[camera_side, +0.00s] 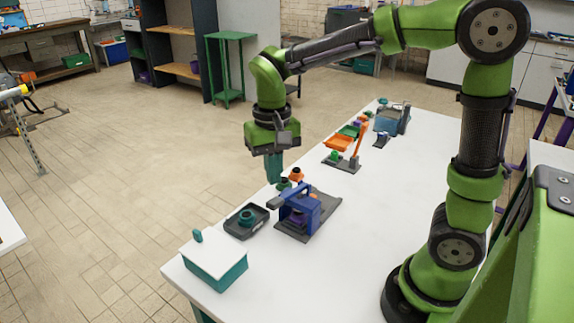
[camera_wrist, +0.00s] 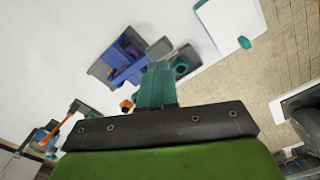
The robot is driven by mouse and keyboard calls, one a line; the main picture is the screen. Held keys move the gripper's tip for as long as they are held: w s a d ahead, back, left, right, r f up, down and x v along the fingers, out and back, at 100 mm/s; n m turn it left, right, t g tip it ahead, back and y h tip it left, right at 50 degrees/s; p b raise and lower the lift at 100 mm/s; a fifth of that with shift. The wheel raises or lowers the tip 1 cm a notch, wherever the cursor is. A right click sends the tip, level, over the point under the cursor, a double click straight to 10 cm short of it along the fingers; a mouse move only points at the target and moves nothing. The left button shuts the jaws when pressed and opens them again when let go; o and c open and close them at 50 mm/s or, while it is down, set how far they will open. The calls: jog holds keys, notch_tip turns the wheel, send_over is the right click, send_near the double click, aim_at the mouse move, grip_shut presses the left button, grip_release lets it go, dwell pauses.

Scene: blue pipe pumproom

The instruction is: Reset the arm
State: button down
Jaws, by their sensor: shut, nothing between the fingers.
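My gripper (camera_side: 275,172) has teal fingers that are shut and empty. It points down above the far long edge of the white table (camera_side: 390,215), clear of the objects below. In the wrist view the teal fingers (camera_wrist: 155,80) are pressed together and partly cover the things behind them. My green and black arm reaches over the table from the right.
Near the gripper stand a blue press-like fixture (camera_side: 301,208), a dark tray (camera_side: 246,221) with a teal ring, and small orange and teal parts (camera_side: 296,174). A teal box with a white lid (camera_side: 214,258) is at the near end. An orange-armed stand (camera_side: 345,148) is farther along.

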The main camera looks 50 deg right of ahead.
jog(key=shift+r, duration=0.65)
jog(key=shift+w+f, duration=0.1)
jog(key=shift+f, duration=0.1)
jog(key=s+r+n+t+y, duration=0.2)
jog(key=s+r+t, duration=0.1)
jog(key=s+t, duration=0.4)
jog(key=shift+s+d+r, duration=0.35)
jog(key=shift+s+d, duration=0.05)
jog(key=shift+s, duration=1.45)
